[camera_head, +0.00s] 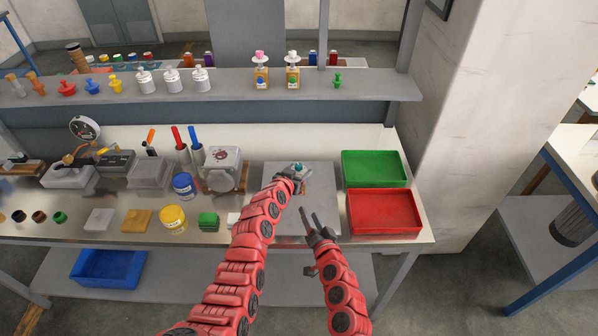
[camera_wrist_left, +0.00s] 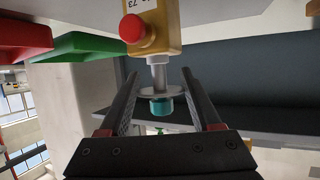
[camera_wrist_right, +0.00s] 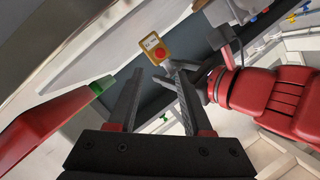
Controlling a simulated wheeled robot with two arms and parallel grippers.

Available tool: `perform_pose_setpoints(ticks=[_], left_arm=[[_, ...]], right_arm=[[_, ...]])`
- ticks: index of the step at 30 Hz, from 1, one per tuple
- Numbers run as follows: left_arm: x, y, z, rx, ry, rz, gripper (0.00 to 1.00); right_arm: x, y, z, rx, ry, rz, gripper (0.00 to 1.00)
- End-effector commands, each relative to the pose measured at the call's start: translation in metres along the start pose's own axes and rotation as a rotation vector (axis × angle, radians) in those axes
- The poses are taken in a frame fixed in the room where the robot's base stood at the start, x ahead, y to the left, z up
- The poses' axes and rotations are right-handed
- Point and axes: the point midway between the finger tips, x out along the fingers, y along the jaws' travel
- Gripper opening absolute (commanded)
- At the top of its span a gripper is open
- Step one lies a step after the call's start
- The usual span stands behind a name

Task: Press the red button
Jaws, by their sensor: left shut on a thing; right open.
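The red button (camera_wrist_left: 132,28) sits on the face of a yellow-orange dispenser box (camera_wrist_left: 165,28) in the left wrist view, which shows it upside down. The dispenser has a white neck, a pale disc and a teal top (camera_wrist_left: 161,105). My left gripper (camera_wrist_left: 160,75) is shut on the dispenser's upper part, one finger on each side. In the head view the teal top (camera_head: 299,168) shows beside this gripper, and the button is hidden. The red button (camera_wrist_right: 159,53) shows in the right wrist view beyond my right gripper (camera_wrist_right: 160,75), which is open, empty and apart from it.
The dispenser stands on a grey plate (camera_head: 325,190). A green tray (camera_head: 375,153) and a red tray (camera_head: 384,194) lie to its right. A blue jar (camera_head: 184,186), a yellow jar (camera_head: 173,219) and a green block (camera_head: 208,221) stand left. A shelf (camera_head: 310,88) with small items runs behind.

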Motion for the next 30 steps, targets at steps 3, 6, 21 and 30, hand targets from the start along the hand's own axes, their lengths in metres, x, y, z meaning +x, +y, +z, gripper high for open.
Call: perform_pose_setpoints(ticks=[3, 6, 21, 30], left_arm=[[0.000, 0.000, 0.000, 0.000, -0.001, 0.000, 0.00], [0.000, 0.000, 0.000, 0.000, -0.001, 0.000, 0.00], [0.000, 0.000, 0.000, 0.000, -0.001, 0.000, 0.00], [0.000, 0.000, 0.000, 0.000, 0.000, 0.000, 0.00]], right_arm=[[0.000, 0.000, 0.000, 0.003, 0.001, 0.001, 0.39], [0.000, 0.001, 0.004, 0.050, 0.018, 0.010, 0.21], [-0.035, -0.009, 0.056, 0.758, 0.325, -0.037, 0.00], [-0.042, -0.014, 0.057, 0.834, 0.359, -0.072, 0.00]])
